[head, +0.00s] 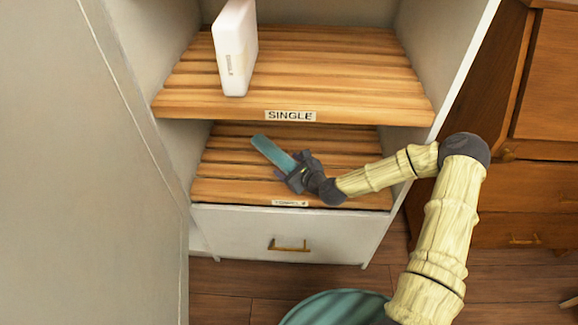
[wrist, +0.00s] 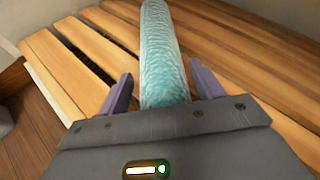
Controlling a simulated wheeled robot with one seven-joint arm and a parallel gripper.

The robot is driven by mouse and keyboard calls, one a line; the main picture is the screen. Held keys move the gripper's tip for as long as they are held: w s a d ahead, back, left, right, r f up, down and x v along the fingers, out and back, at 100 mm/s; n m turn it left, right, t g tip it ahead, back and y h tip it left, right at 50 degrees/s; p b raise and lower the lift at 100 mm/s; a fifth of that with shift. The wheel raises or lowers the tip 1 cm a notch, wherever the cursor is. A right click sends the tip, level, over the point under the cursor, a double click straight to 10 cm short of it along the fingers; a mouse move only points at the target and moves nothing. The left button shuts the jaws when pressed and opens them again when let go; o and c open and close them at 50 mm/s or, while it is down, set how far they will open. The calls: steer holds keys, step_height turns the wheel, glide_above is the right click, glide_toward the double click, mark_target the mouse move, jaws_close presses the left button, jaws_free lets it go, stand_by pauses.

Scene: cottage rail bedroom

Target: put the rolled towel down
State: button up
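The rolled towel (head: 272,152) is a long teal roll on the slatted lower shelf (head: 225,190) of the white cabinet. In the wrist view the towel (wrist: 160,50) runs away from me over the wooden slats and appears to rest on them. My gripper (head: 292,172) reaches into the lower compartment from the right, at the towel's near end. In the wrist view the fingers of my gripper (wrist: 160,80) stand apart on either side of the towel, with a visible gap at the left finger. The towel's near end is hidden by the gripper body.
The upper shelf (head: 330,85), labelled SINGLE, overhangs the lower one and holds a white upright package (head: 236,50). A drawer (head: 330,235) lies below. A grey panel (head: 90,170) stands left, a wooden dresser (head: 540,150) right. A teal round object (head: 335,308) is on the floor.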

steer(key=shift+o, duration=0.7)
steer(key=shift+r, duration=0.1)
steer(key=shift+r, duration=0.1)
steer(key=p+v, duration=0.3)
steer(key=v, duration=0.9)
steer(key=shift+s+a, duration=0.1)
